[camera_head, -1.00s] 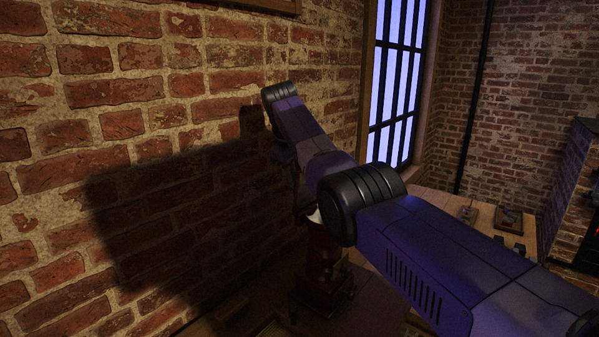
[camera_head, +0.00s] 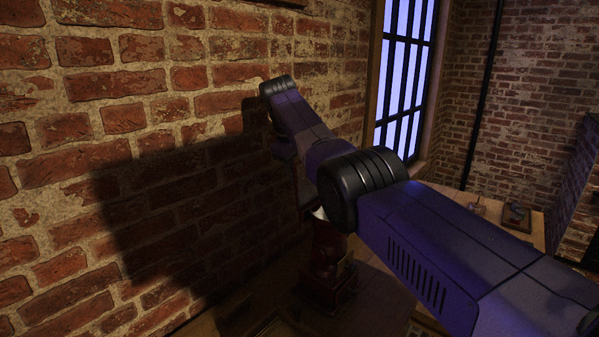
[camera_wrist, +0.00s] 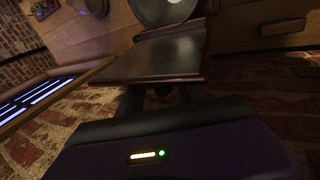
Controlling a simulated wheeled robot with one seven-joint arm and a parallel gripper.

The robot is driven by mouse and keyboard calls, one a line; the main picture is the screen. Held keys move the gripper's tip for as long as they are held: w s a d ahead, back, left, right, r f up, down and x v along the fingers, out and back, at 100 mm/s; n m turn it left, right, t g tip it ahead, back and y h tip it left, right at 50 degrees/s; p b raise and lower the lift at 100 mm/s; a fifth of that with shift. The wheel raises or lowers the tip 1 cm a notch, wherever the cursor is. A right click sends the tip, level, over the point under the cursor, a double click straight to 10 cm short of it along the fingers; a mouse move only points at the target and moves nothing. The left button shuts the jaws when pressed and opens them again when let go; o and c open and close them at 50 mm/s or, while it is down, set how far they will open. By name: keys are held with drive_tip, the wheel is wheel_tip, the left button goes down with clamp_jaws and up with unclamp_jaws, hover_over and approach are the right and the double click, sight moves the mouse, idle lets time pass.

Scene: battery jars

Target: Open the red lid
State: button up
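A dark reddish-brown flat panel (camera_wrist: 150,58), possibly the red lid, lies across the middle of the wrist view. I cannot tell for sure that it is the lid. My gripper (camera_wrist: 160,93) shows below the panel's near edge as two dark fingers standing apart, with nothing clearly held between them. The fingertips are at or behind that edge, and contact cannot be told. In the head view my arm hides the gripper. A dark red stand-like object (camera_head: 328,250) with a pale top shows below my arm, partly covered by it.
A round, shiny glass-like thing (camera_wrist: 163,10) is beyond the panel in the wrist view. A brick wall (camera_head: 80,150) stands close on the left. A wooden table (camera_head: 448,192) with small items is behind my arm, by the barred window (camera_head: 405,75).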

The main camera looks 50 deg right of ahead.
drive_tip(key=b+v, duration=0.2)
drive_tip(key=v, duration=0.5)
drive_tip(key=shift+r, duration=0.35)
drive_tip(key=shift+a, duration=0.15)
